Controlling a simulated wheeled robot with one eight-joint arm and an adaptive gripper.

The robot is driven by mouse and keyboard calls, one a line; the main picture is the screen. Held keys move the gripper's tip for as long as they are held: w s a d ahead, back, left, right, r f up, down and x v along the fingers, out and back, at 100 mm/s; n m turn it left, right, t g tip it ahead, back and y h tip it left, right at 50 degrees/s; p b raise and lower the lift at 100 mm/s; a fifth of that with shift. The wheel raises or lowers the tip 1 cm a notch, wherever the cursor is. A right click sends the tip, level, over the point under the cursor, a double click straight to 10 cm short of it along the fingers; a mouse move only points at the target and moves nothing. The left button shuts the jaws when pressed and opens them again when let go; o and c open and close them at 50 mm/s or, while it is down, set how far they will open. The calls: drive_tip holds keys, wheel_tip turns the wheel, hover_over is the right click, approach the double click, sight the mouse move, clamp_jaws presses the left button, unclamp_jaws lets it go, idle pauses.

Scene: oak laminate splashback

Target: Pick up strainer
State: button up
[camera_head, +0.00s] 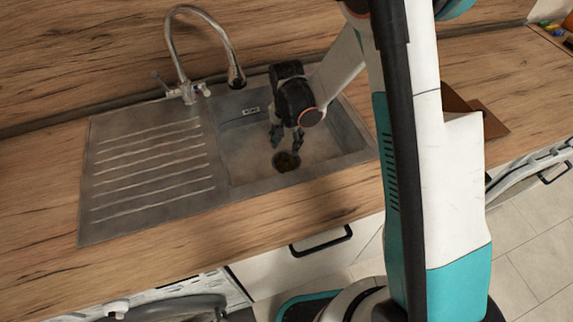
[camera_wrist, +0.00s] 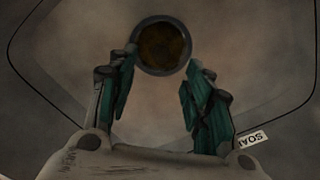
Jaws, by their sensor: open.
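The strainer (camera_head: 286,161) is a small round dark piece at the drain in the floor of the sink basin. In the wrist view the strainer (camera_wrist: 162,47) shows a grey rim around a brown, darker middle. It lies just beyond my fingertips, centred between them. My gripper (camera_head: 286,142) is inside the basin, above and slightly behind the strainer. In the wrist view my gripper (camera_wrist: 161,70) has its two teal-padded fingers spread apart with nothing between them. I cannot tell the exact height of the fingertips above the strainer.
The metal sink (camera_head: 222,160) has a ribbed drainboard on the left. A curved faucet (camera_head: 205,20) stands behind it, its spout end near my wrist. The basin walls surround my gripper. The wooden counter (camera_head: 40,200) is clear at left. A brown board (camera_head: 488,115) lies at right.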

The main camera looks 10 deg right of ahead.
sight(286, 156)
drive_tip(key=shift+f+b, duration=1.45)
drive_tip(key=shift+f, duration=2.55)
clamp_jaws()
